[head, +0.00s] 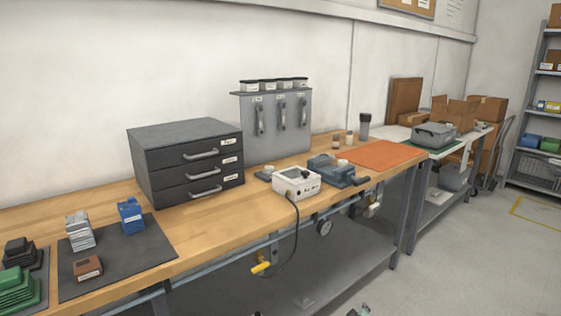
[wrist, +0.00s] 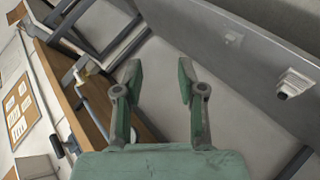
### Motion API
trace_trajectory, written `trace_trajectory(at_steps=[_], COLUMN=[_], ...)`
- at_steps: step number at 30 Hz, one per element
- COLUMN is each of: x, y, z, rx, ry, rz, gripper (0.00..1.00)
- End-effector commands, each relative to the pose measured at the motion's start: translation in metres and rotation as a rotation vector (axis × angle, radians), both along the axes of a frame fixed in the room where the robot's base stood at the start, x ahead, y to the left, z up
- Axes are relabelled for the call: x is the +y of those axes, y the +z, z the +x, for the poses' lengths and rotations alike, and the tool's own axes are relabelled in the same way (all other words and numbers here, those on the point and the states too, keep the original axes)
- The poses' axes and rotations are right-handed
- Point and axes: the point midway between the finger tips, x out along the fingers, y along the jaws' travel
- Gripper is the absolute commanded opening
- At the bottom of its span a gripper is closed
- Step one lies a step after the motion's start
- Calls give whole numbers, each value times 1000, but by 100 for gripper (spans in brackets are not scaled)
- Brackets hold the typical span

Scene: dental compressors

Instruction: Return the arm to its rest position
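My gripper (wrist: 158,75) shows in the wrist view with its two green, grey-tipped fingers spread apart. It is open, and nothing is between the fingers. Behind the fingers are a grey panel and pale surfaces, with the wooden bench edge (wrist: 85,100) to the left, seen tilted. The fingers appear clear of the bench. In the head view only a small greenish piece shows at the bottom edge, and I cannot tell whether it is part of my gripper. The rest of the arm is out of view.
The wooden workbench (head: 215,222) carries a dark drawer cabinet (head: 165,165), a white control box (head: 297,182), a dark mat (head: 120,255) with small blocks, and an orange mat (head: 385,154). A black cable (head: 296,235) hangs at the bench front. Floor (head: 465,250) at right is clear.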

Motion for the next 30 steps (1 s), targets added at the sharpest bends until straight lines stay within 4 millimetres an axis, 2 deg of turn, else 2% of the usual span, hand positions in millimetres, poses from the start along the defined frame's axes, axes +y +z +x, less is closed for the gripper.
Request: trace_trajectory(at_steps=[1,5,6,8,12,16,21,24,30], x=[-5,-11,-10,-7,11,36,74,91,104], y=[-29,-95,-114,-139,-188,-218,-237,-241,-254], z=[-22,-84,-105,-138,-221,-302,-408,-452,-507], rx=[86,308,378,483,739,985,1304,1434,1545], ry=[-74,-253,-303,-374,-525,-643,-767,-805,-829], rz=[42,141,170,211,294,359,425,448,441], gripper=[40,40,40,40,40,40,40,40,40])
